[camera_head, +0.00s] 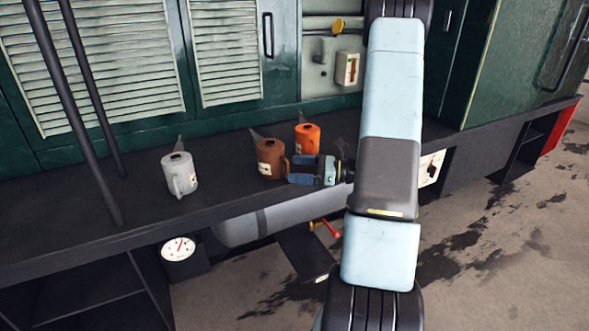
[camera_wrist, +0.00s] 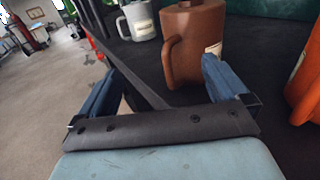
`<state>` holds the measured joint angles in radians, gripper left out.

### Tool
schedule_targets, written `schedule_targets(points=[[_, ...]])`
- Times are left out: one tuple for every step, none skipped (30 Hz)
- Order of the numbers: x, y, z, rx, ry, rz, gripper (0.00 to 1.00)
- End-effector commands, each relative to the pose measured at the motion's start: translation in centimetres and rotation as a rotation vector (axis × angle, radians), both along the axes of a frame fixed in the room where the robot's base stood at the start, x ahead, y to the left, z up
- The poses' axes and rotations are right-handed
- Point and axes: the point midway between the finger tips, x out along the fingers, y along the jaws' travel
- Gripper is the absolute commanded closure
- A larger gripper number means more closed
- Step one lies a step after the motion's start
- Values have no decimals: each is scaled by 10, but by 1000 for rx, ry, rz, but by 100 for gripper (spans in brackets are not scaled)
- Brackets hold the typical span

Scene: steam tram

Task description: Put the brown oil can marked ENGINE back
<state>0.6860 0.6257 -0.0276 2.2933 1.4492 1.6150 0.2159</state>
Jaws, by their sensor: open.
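The brown oil can (camera_head: 268,160) stands upright on the dark running board (camera_head: 225,195); its pale label is too small to read. In the wrist view the brown can (camera_wrist: 200,45) is just ahead, its loop handle (camera_wrist: 169,62) facing me, between or just beyond my fingertips. My gripper (camera_head: 293,169) reaches in from the right at low height, its blue fingers apart. In the wrist view my gripper (camera_wrist: 160,70) is open, with the handle in line with the gap. I cannot tell whether a finger touches the can.
An orange can (camera_head: 307,138) stands close behind and right of the brown one. A grey-white can (camera_head: 179,175) stands further left. Dark upright poles (camera_head: 78,110) rise at the board's left. The board between the grey-white and brown cans is clear.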

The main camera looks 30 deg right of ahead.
Motion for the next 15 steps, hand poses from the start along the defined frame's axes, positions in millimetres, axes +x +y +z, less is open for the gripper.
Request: schedule_targets(points=[[-5, -9, 0, -1, 1, -4, 0], [-8, -14, 0, -1, 1, -5, 0], [-13, -21, -1, -1, 1, -4, 0], [-16, -26, -1, 0, 1, -5, 0], [-20, -31, -1, 0, 1, -5, 0], [-24, -38, -1, -1, 1, -4, 0], [-27, -43, -1, -1, 1, -5, 0], [-30, -48, -1, -2, 1, -4, 0], [-35, -54, -1, -1, 1, -4, 0], [-38, -59, -1, -1, 1, -4, 0], [-41, -64, -1, -1, 1, -4, 0], [-44, -69, -1, -2, 1, -4, 0], [-47, -73, -1, -2, 1, -3, 0], [-50, -76, -1, -2, 1, -3, 0], [-52, -81, -1, -1, 1, -3, 0]])
